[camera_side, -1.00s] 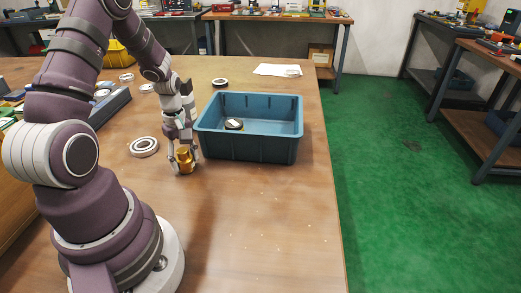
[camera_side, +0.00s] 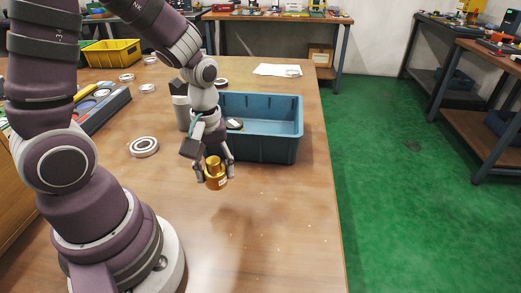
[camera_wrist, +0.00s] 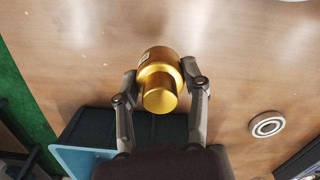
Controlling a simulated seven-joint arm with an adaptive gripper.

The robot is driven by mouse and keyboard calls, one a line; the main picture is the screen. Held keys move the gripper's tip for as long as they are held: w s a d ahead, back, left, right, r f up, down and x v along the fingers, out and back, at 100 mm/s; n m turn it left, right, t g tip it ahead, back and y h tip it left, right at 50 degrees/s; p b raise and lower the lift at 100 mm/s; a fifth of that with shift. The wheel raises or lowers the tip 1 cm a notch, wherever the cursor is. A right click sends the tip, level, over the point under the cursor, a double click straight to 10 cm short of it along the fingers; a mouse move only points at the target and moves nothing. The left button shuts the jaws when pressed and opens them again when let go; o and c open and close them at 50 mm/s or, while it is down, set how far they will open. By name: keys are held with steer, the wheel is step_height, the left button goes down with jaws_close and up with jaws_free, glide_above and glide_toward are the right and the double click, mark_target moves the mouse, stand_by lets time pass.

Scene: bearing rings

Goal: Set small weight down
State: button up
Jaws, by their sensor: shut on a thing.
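The small weight (camera_side: 215,174) is a brass-coloured cylinder with a narrower knob on top and a pale label on its side. My gripper (camera_side: 214,176) is shut on it, one finger on each side. In the side view the weight looks raised above the table, in front of the blue bin. In the wrist view the weight (camera_wrist: 160,80) sits upright between the two fingertips of my gripper (camera_wrist: 160,84), with bare wood beyond it.
A tool tray (camera_side: 103,108) is farther left. The table's front is clear.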

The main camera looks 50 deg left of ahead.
steer(key=d, duration=0.1)
steer(key=s+d+m, duration=0.1)
steer(key=s+d+f+m, duration=0.1)
steer(key=d, duration=0.1)
steer(key=shift+s, duration=0.1)
steer(key=shift+d+f+m, duration=0.1)
steer(key=shift+d+m, duration=0.15)
steer(key=shift+m, duration=0.05)
glide_above(288, 192)
steer(key=shift+s+f, duration=0.15)
steer(key=shift+f, duration=2.35)
steer(key=shift+f, duration=0.15)
steer(key=o, duration=1.2)
